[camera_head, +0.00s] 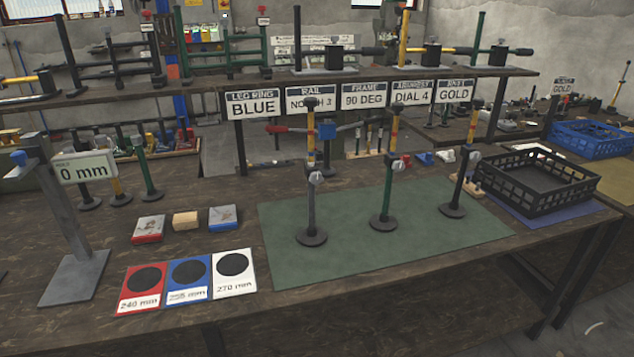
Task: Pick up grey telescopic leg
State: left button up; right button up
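The grey telescopic leg (311,210) stands upright on the left part of a green mat (285,270). It has a round dark base, a pale clamp knob partway up, and a yellow and orange upper section. Its top overlaps a bar with a red end and a blue block, so I cannot tell whether they touch. A green leg (388,197) and a black leg (458,185) stand upright to its right on the same mat. Neither of my grippers shows in the head view.
A black crate (540,205) stands on a blue mat at right. A measuring stand reading 0 mm (75,235) is at left. Red, blue and white length cards (143,290) lie at the front, with small blocks (186,221) behind. A raised shelf with signs (254,105) spans the back.

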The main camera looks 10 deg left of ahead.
aim_at(311, 236)
jog(key=i+l+u, duration=0.15)
jog(key=i+u, duration=0.2)
jog(key=i+l+u, duration=0.3)
jog(key=i, duration=0.25)
jog(key=i+l+u, duration=0.35)
jog(key=i, duration=0.05)
